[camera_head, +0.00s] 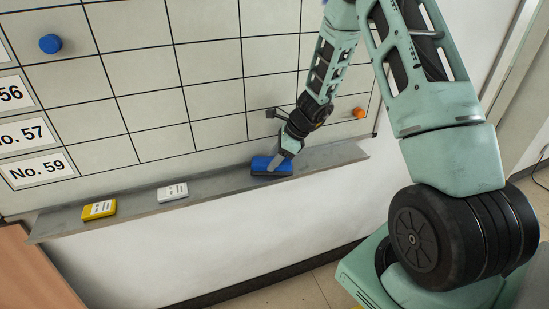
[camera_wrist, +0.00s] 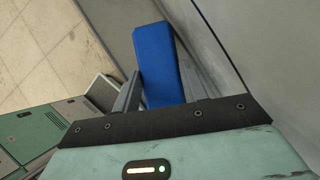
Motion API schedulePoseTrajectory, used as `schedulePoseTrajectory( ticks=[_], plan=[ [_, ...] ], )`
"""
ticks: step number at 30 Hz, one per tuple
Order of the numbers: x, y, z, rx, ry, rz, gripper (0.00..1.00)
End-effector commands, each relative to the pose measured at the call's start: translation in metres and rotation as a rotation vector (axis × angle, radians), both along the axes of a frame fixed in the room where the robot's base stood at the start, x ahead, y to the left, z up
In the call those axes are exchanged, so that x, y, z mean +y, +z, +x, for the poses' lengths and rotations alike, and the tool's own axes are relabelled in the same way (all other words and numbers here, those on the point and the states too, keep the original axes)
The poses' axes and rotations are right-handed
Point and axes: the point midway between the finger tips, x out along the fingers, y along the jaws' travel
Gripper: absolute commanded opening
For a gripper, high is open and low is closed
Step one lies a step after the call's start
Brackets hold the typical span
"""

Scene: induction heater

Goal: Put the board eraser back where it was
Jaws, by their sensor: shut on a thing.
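The board eraser (camera_head: 269,165) is a blue block with a dark underside at the right part of the grey ledge (camera_head: 225,182) below the whiteboard. My gripper (camera_head: 279,161) reaches down to it from above and is shut on it. In the wrist view the blue eraser (camera_wrist: 160,62) sticks out beyond my gripper's dark front edge, beside a grey finger (camera_wrist: 126,95). The eraser looks to be at the ledge surface; whether it rests on it or is held just above, I cannot tell. The fingertips are partly hidden.
A white box (camera_head: 173,192) and a yellow box (camera_head: 99,209) lie on the ledge to the left. The gridded whiteboard (camera_head: 215,100) rises behind, with a blue magnet (camera_head: 50,44) and an orange magnet (camera_head: 358,113). The ledge between the white box and eraser is clear.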

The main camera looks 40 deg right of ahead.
Motion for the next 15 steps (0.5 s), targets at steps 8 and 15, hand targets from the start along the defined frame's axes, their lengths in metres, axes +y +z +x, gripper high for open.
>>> schedulePoseTrajectory(
  ticks=[8,15],
  plan=[
    [-0.0001,-0.0009,0.0,0.0,0.0,0.0,0.65],
    [-0.0001,0.0054,0.0001,0.0,0.0,0.0,0.65]
  ],
)
